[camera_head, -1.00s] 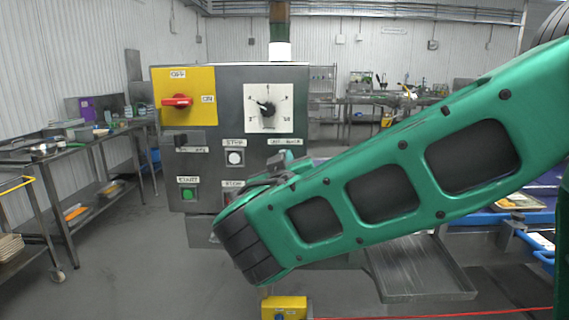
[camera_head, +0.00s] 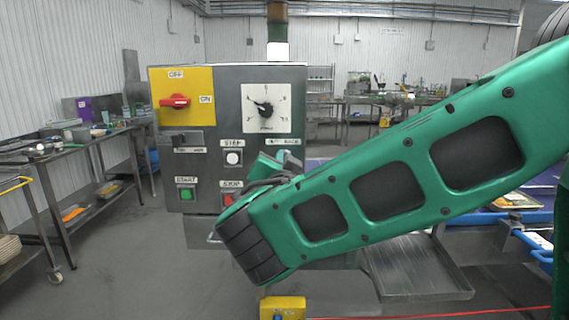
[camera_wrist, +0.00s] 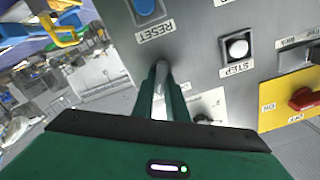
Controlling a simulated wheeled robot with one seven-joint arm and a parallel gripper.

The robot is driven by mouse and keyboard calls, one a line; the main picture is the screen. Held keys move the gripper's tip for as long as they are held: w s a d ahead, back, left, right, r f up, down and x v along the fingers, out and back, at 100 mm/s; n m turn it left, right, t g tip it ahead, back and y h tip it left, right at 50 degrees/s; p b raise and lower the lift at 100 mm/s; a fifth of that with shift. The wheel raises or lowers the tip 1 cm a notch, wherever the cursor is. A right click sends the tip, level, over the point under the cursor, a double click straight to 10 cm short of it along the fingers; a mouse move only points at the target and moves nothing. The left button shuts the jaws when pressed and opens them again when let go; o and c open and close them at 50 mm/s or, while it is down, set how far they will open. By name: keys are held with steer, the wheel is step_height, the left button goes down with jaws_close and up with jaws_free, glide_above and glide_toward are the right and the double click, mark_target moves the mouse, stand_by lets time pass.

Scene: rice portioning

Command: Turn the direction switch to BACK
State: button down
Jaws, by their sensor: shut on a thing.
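The grey control box (camera_head: 222,120) stands upright ahead. The direction switch is at its right side, under the OUT/BACK label (camera_head: 283,141) in the head view. My forearm and gripper (camera_head: 270,165) cover the switch there. In the wrist view my gripper (camera_wrist: 162,92) is shut on the grey lever of the direction switch (camera_wrist: 162,74), which shows between the fingers. Most of the switch is hidden by the fingers, so I cannot tell exactly which way it points.
Close by are the white STEP button (camera_head: 234,158), the red STOP button (camera_head: 229,199) and the blue RESET button (camera_wrist: 146,7). The black dial (camera_head: 265,109) is above, the red main switch (camera_head: 175,101) upper left. A metal tray (camera_head: 415,268) lies lower right.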

steer(key=shift+f+m, duration=0.15)
steer(key=shift+m, duration=0.35)
steer(key=shift+d, duration=0.1)
steer(key=c, duration=1.8)
jaws_free()
steer(key=shift+o, duration=0.2)
steer(key=shift+s, duration=0.15)
steer(key=s, duration=1)
steer(key=shift+s+a, duration=0.2)
